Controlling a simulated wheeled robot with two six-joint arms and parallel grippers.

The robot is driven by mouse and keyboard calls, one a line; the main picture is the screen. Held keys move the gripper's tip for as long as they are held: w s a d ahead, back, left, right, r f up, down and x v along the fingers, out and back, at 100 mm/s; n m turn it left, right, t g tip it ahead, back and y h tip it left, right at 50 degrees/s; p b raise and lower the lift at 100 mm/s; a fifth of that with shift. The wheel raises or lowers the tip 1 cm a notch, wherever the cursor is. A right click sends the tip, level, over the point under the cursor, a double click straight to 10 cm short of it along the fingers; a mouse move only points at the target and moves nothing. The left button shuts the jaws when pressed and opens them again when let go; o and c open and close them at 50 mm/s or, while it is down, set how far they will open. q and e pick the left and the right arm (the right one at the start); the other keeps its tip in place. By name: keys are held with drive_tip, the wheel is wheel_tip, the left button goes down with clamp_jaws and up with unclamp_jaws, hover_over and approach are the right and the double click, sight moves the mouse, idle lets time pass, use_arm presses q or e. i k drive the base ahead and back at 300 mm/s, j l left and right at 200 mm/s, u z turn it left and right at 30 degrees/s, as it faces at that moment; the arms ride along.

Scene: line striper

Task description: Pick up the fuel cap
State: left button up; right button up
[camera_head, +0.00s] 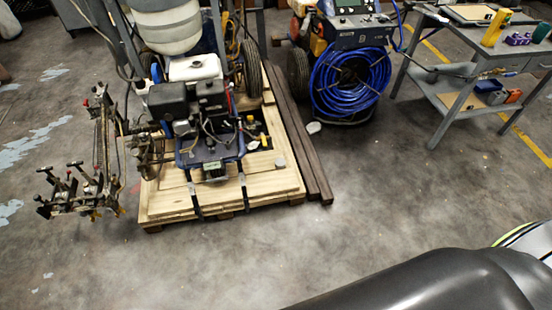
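The line striper (205,115), with an engine and a white tank, stands on a wooden pallet (270,190). I cannot tell for certain which thing is the fuel cap. A small round grey piece (281,163) lies on the pallet boards at the right. Another small pale piece (314,127) lies on the floor just right of the dark beams. Either could be the cap; both are too small to tell. Neither of my grippers is in view.
Dark long beams (300,150) lie along the pallet's right side. A machine with a blue hose reel (346,82) stands behind. A grey workbench (465,70) with tools is at the upper right. The floor (400,200) in front is clear.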

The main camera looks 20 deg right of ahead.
sight(281, 163)
drive_tip(key=i+z, duration=0.1)
drive_tip(key=i, duration=0.35)
drive_tip(key=i+j+z, duration=0.1)
drive_tip(key=i, duration=0.4)
drive_tip(key=i+j+z, duration=0.15)
drive_tip(key=i, duration=0.3)
drive_tip(key=i+j+z, duration=0.1)
drive_tip(key=i+j, duration=0.15)
drive_tip(key=i, duration=0.2)
